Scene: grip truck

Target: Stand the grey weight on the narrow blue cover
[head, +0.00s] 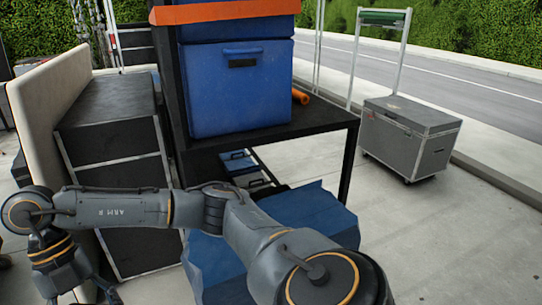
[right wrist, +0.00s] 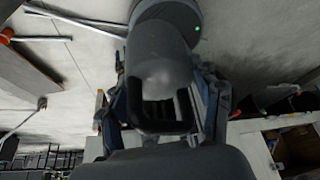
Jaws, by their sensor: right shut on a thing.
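A creased blue cover (head: 325,207) drapes low in front of the black rack in the head view. My right arm crosses in front and hides part of it. No other such cover shows, so I cannot compare its width. My right gripper (head: 92,292) hangs at the lower left of the head view, cut off by the bottom edge. In the right wrist view, my right gripper (right wrist: 165,98) is shut on the grey weight (right wrist: 160,68), a rounded body with a dark handle-like loop, between its fingers. My left gripper is not in view.
A blue box (head: 238,95) stands on the black rack (head: 320,124). A dark cabinet (head: 112,140) and a beige panel (head: 50,105) stand at the left. A grey wheeled case (head: 405,140) stands at the right. The pavement at the lower right is clear.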

